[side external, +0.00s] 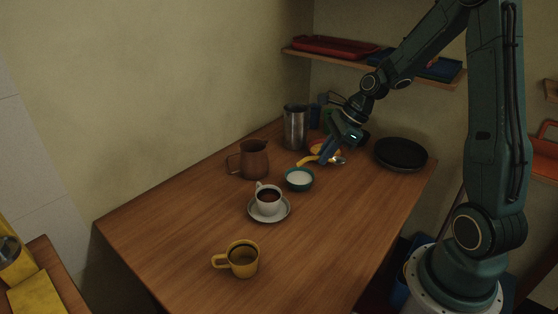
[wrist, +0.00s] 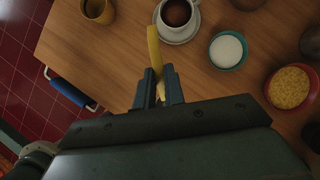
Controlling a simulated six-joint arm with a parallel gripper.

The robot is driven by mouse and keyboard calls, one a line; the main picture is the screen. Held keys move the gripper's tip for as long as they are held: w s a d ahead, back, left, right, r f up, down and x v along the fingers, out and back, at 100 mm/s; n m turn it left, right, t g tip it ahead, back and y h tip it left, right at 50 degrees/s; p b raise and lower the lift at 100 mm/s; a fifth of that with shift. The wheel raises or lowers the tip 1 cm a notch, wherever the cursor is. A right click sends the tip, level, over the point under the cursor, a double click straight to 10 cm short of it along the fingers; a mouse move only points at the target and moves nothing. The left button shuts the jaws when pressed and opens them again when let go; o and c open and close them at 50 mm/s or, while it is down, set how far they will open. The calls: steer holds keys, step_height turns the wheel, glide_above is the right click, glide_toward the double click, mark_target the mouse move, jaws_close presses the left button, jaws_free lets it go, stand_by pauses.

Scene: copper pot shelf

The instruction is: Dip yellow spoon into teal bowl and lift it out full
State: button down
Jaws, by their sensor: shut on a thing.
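My gripper (side external: 326,156) is shut on the yellow spoon (side external: 306,160), which also shows between the fingers (wrist: 159,85) in the wrist view (wrist: 153,48). In the side view the yellow handle sticks out to the left of the fingers, and a shiny rounded part shows to their right. How high the spoon is above the table is hard to tell. The teal bowl (side external: 299,188) holds something white and stands on the table just in front of the gripper in the side view. In the wrist view the bowl (wrist: 228,64) is to the right of the spoon, apart from it.
A red-orange bowl (wrist: 268,93) of yellow grains is near the teal bowl. A white cup (side external: 268,199) of dark liquid on a saucer (side external: 283,214), a yellow mug (side external: 243,262), a brown pitcher (side external: 254,161), a metal canister (side external: 295,128) and a black pan (side external: 400,153) stand around.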

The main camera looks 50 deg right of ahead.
steer(key=shift+w, duration=0.1)
steer(key=w+d+f+t+y, duration=0.2)
steer(key=w+d+f+t, duration=0.2)
steer(key=w, duration=0.3)
steer(key=w+d+f+m+t+y, duration=0.1)
steer(key=w+d+f+t+y, duration=0.2)
steer(key=w, duration=0.4)
steer(key=shift+w+d+f+t, duration=0.35)
steer(key=shift+d+f+t, duration=0.05)
steer(key=shift+d+f, duration=0.15)
steer(key=shift+f, duration=0.15)
